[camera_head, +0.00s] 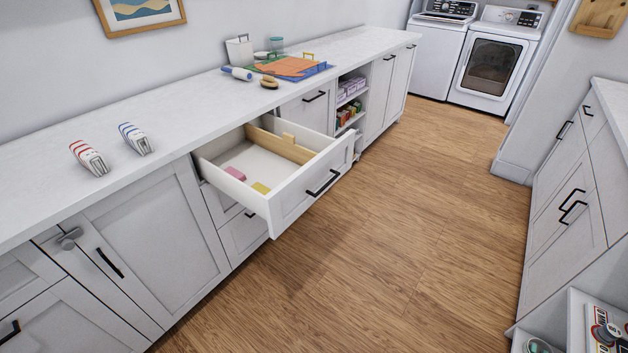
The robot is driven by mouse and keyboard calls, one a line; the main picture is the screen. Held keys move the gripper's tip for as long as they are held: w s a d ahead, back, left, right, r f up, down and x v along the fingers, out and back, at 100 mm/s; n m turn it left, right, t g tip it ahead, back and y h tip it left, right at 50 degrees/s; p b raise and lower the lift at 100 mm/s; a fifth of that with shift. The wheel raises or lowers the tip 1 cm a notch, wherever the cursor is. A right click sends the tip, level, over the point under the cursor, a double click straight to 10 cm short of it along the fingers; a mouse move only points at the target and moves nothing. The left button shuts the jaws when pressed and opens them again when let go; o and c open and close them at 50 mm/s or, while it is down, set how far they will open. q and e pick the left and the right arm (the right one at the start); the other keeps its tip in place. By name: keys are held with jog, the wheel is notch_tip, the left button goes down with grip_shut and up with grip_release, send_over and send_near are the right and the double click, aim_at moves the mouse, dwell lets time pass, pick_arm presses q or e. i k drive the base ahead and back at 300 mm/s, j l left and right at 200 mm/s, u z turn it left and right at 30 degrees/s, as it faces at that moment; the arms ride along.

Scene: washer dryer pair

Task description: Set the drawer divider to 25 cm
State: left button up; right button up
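An open white drawer (304,203) juts out from the counter on the left, in the middle of the head view. A light wooden divider (276,144) stands inside it, nearer the drawer's far side, with a small raised tab on its top edge. A pink item (235,173) and a yellow item (261,188) lie on the drawer floor on the near side of the divider. No scale marks on the drawer can be read. Neither of my grippers shows in the view.
The white countertop (190,120) holds two striped objects (89,157) and a cluster of craft items around an orange sheet (288,66). Wooden floor (400,230) lies clear between the counter and the cabinets (575,190) at right. A washer and a dryer (492,62) stand at the back.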

aim_at(287, 147)
jog(key=i+j+z, duration=0.15)
jog(key=j, duration=0.2)
jog(key=i+j+z, duration=0.2)
jog(key=j, duration=0.2)
jog(key=i+j+z, duration=0.15)
jog(key=j, duration=0.25)
jog(key=i, duration=0.1)
